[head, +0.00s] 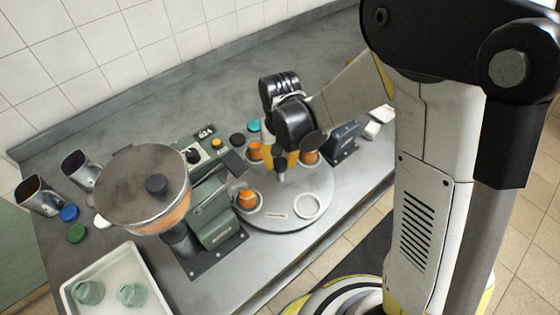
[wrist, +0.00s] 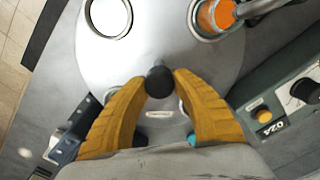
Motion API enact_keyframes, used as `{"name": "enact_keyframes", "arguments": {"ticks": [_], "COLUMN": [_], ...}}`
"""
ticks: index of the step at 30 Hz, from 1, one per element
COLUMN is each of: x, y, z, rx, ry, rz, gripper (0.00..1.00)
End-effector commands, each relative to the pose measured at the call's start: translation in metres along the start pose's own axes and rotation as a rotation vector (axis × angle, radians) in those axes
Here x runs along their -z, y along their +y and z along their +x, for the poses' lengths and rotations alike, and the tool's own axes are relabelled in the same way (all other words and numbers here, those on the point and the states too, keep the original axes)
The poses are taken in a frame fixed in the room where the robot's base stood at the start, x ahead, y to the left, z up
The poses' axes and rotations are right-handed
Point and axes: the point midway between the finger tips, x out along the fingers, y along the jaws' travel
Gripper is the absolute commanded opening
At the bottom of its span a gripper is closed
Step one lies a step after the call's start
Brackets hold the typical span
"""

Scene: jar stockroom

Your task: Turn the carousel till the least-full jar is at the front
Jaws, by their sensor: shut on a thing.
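The carousel (head: 290,226) is a round grey turntable on the bench with a dark knob (wrist: 159,82) on a post at its middle. My gripper (wrist: 160,84) points down over the middle, its two yellow fingers shut on the knob; it also shows in the head view (head: 281,165). A jar with orange contents (head: 246,199) stands at the carousel's left front, beside the dispenser. Two more orange-filled jars stand behind, one at left (head: 255,150) and one at right (head: 310,157), partly hidden by my gripper. Fill levels cannot be compared clearly.
A green dispenser machine (head: 213,213) with a round hopper (head: 143,190) stands left of the carousel, its metal spout (wrist: 260,6) reaching over one jar. A white tray (head: 117,256) with two greenish jars, metal scoops and coloured lids lie further left. A dark device (head: 343,140) stands behind right.

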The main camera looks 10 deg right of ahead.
Motion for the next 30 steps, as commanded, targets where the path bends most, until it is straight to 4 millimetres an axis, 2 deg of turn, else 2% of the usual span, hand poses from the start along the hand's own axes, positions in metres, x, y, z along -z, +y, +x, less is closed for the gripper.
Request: {"name": "enact_keyframes", "arguments": {"ticks": [11,30], "x": [-0.0003,-0.0008], "y": [-0.0002,-0.0011], "z": [0.0013,0.0014], "rx": [0.0,0.0], "ry": [0.0,-0.001], "rz": [-0.093,-0.408], "gripper": [0.0,0.0]}}
